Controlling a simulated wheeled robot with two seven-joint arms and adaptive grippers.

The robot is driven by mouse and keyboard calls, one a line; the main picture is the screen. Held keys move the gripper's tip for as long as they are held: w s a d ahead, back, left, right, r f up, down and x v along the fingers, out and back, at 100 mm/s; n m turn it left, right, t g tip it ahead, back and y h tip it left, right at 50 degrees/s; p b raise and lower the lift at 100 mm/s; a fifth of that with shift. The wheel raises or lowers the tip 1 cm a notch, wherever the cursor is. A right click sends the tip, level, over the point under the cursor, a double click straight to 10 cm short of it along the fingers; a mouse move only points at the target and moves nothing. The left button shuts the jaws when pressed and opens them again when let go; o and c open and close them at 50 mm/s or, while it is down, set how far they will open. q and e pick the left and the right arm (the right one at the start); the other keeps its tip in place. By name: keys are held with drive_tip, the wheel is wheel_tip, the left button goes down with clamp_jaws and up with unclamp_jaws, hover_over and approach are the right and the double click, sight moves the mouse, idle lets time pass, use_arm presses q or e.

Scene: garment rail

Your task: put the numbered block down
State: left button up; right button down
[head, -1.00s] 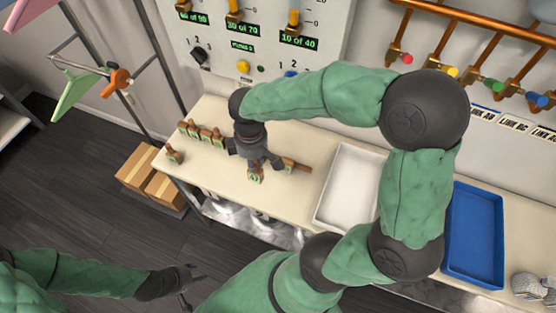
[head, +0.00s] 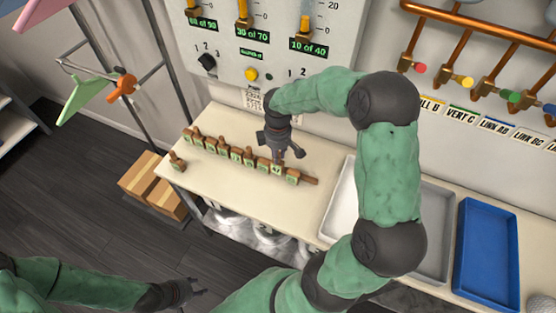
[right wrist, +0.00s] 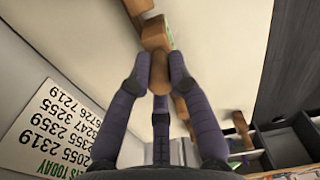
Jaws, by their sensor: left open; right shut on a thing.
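The numbered block (head: 277,169) is wooden with a pale green number face; the digit is too small to read surely. It is near the right end of a row of similar blocks. My right gripper (head: 281,156) is just above it. In the right wrist view the gripper's fingers (right wrist: 160,85) are closed around the brown wooden handle (right wrist: 158,66). Whether the block's underside touches the table cannot be told. My left gripper (head: 192,289) is open and empty, low at the left, away from the table.
Several numbered blocks (head: 235,153) stand in a row on the cream table (head: 225,185); one block (head: 177,160) stands apart at the left. A wooden strip (head: 311,181) extends right of the row. A white tray (head: 341,205) and a blue tray (head: 487,250) lie further right.

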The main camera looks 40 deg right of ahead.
drive_tip(key=shift+w+d+f+b, duration=0.15)
drive_tip(key=shift+f+b, duration=0.4)
drive_tip(key=shift+f, duration=1.25)
drive_tip(key=shift+f, duration=0.2)
drive_tip(key=c, duration=1.1)
unclamp_jaws()
drive_tip(key=shift+c, duration=0.2)
drive_tip(key=shift+r, duration=0.1)
wheel_tip(320, 180, up, 12)
drive_tip(key=p, duration=0.3)
drive_tip(key=shift+r, duration=0.15)
